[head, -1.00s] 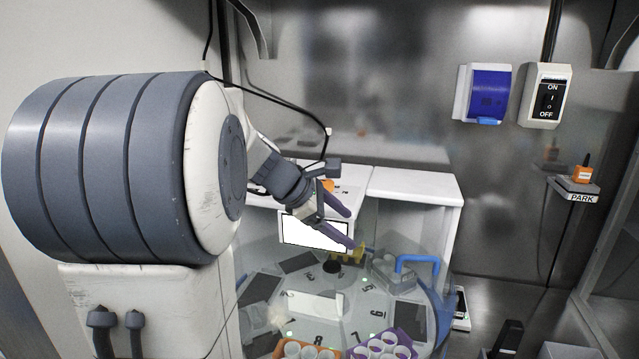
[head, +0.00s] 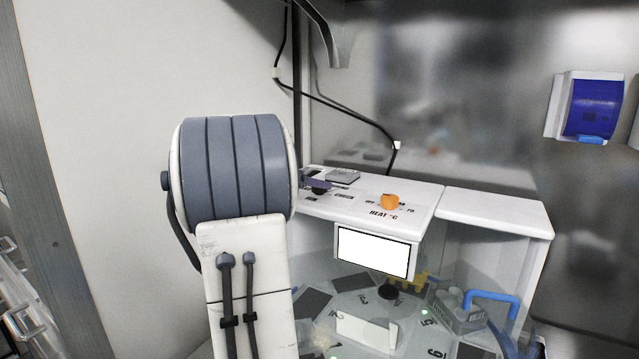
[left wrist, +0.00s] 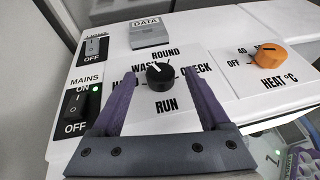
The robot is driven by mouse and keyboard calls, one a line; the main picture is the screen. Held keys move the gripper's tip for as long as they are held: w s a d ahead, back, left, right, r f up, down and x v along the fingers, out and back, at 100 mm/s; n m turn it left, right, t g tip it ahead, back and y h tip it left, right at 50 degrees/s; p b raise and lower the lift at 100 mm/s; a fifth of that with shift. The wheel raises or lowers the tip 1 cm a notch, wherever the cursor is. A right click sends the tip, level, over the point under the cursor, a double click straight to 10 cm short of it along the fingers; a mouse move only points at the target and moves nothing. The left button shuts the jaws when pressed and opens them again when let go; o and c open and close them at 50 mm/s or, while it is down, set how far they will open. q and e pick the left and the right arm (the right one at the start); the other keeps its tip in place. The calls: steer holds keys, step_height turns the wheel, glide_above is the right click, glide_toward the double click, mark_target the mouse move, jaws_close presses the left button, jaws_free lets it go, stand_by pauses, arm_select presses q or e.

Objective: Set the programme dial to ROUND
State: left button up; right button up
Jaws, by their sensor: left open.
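The black programme dial (left wrist: 159,75) sits on the white panel among the labels ROUND (left wrist: 165,53), WASH, CHECK, RUN and a partly covered one at left. A small white mark shows on the dial's upper edge; I cannot tell for sure which label it points at. My left gripper (left wrist: 160,74) is open, its purple fingers on either side of the dial, with gaps showing. My right gripper is not in view.
An orange HEAT knob (head: 390,201) stands right of the dial. A black MAINS switch (left wrist: 76,104) with a green light, another switch (left wrist: 94,48) and a grey DATA block (left wrist: 148,33) are nearby. A white screen (head: 374,251) hangs below the panel front.

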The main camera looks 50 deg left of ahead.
arm_select(q)
steer(key=shift+x, duration=1.85)
jaws_close()
steer(key=shift+r+m+h+p, duration=0.15)
steer(key=shift+m+h+p, duration=0.45)
steer(key=shift+p, duration=0.4)
steer(key=m+g+h+p, duration=0.1)
steer(key=m+h+p, duration=0.3)
steer(key=p, duration=0.3)
steer(key=m+g+h+p, duration=0.1)
steer(key=m+h+p, duration=0.2)
steer(key=p, duration=0.5)
steer(key=shift+m+g+h, duration=0.3)
steer(key=shift+m+h, duration=0.1)
steer(key=shift+h, duration=0.5)
steer(key=shift+m+g+h+p, duration=0.3)
steer(key=shift+m+h+p, duration=0.2)
steer(key=shift+p, duration=0.4)
steer(key=shift+f, duration=0.2)
